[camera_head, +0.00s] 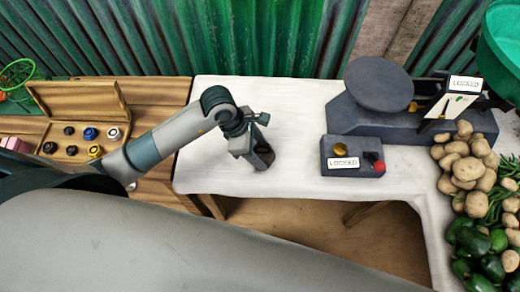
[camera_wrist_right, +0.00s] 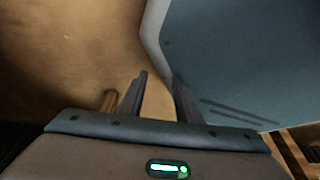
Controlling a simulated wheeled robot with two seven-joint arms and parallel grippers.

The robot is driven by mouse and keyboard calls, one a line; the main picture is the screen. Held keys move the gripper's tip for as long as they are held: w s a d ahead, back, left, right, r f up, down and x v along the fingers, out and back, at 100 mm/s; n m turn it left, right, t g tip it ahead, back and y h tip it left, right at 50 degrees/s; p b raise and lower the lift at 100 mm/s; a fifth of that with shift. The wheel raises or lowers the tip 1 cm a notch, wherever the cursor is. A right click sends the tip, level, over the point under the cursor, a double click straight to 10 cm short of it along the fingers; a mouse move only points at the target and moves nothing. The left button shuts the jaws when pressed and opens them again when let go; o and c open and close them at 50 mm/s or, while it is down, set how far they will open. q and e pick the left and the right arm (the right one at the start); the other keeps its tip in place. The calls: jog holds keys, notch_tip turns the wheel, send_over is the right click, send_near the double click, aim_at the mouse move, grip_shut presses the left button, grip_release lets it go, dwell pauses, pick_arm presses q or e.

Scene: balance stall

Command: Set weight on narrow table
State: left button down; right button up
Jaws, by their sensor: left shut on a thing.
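My left gripper (camera_head: 262,152) reaches in from the left and hangs over the left part of the white-topped table (camera_head: 295,100). It points down and is shut on a small dark weight, mostly hidden by the fingers. Whether the weight touches the table top I cannot tell. Several other weights, in dark, blue, silver and yellow, sit in an open wooden box (camera_head: 80,95) on the wooden table (camera_head: 160,95) at left. My right gripper (camera_wrist_right: 158,95) shows in the right wrist view with its fingers apart and nothing between them.
A dark scale (camera_head: 378,84) and a dark block with a "LOCKED" label (camera_head: 352,162) stand right of my left gripper. Potatoes (camera_head: 465,165) and green peppers (camera_head: 478,250) lie at far right. The white top between gripper and block is clear. Corrugated green wall behind.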

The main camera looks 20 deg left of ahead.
pick_arm(q)
jog(key=c, duration=0.7)
grip_release()
pick_arm(e)
jog(key=shift+w+r, duration=0.1)
jog(key=shift+w, duration=0.25)
pick_arm(q)
jog(key=shift+r, duration=0.1)
pick_arm(e)
jog(key=shift+w, duration=0.1)
pick_arm(q)
jog(key=shift+a+r, duration=0.2)
jog(key=shift+r, duration=0.35)
jog(key=shift+b+v, duration=0.8)
jog(key=shift+v, duration=4.6)
pick_arm(e)
jog(key=shift+t, duration=0.7)
jog(key=shift+w+a+r, duration=0.2)
jog(key=shift+w+a, duration=0.2)
jog(key=shift+w, duration=0.45)
jog(key=shift+w+a+r, duration=0.15)
jog(key=shift+w+a, duration=0.25)
jog(key=shift+w, duration=0.45)
jog(key=shift+w+a+r, duration=0.2)
jog(key=shift+w+a, duration=0.2)
jog(key=shift+w, duration=0.45)
pick_arm(q)
jog(key=shift+s, duration=0.1)
